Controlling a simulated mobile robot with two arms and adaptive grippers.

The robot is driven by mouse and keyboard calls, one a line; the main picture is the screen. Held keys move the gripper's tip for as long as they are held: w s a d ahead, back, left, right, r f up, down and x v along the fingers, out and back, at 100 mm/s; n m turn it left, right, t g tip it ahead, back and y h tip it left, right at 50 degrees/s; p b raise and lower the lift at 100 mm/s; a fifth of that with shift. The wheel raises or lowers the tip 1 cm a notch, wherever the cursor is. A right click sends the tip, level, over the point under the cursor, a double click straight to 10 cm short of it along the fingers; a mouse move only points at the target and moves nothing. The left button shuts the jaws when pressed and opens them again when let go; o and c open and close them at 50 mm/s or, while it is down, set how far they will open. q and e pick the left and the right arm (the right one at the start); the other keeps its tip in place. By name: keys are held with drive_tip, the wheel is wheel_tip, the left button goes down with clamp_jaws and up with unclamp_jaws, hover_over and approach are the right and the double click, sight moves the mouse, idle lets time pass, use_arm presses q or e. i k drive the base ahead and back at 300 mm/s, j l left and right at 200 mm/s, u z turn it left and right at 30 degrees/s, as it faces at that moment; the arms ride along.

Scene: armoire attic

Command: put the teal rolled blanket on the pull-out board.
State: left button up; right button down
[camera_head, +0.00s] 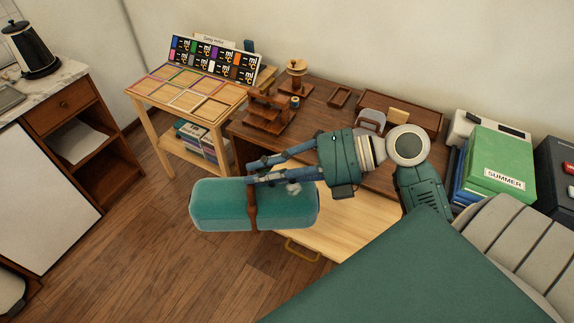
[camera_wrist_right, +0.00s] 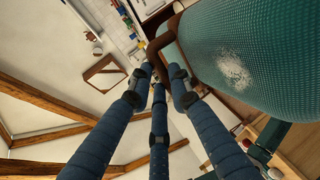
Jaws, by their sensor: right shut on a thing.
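The teal rolled blanket (camera_head: 222,205) lies level in the head view, with a brown strap (camera_head: 252,205) around its middle. My right gripper (camera_head: 250,172) is shut on this strap at the top of the blanket. The wrist view shows the fingers (camera_wrist_right: 157,75) meeting at the brown strap (camera_wrist_right: 165,42), with the blanket (camera_wrist_right: 245,60) filling the upper right. The pull-out board (camera_head: 345,222) is pale wood with a brass handle (camera_head: 302,249) and sticks out from the dark desk. The blanket's right end overlaps the board in the picture; I cannot tell whether they touch. My left gripper is not in view.
The dark desk (camera_head: 318,98) carries a wooden rack (camera_head: 266,112), a small stand (camera_head: 297,75) and trays. A pale side table (camera_head: 150,94) with colour cards stands left of it. A green "SUMMER" box (camera_head: 498,158) is at right. Floor (camera_head: 130,230) is clear at left.

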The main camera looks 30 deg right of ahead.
sight(325, 206)
drive_tip(key=k+l+u, duration=0.15)
drive_tip(key=l+u, duration=0.25)
drive_tip(key=k+l+u, duration=0.15)
drive_tip(key=l+u, duration=0.2)
drive_tip(key=k+l+u, duration=0.25)
drive_tip(key=u, duration=0.15)
drive_tip(key=k+l+u, duration=0.15)
drive_tip(key=k+l, duration=0.4)
drive_tip(key=k+l+u, duration=0.1)
drive_tip(key=k+l, duration=0.4)
drive_tip(key=k, duration=0.1)
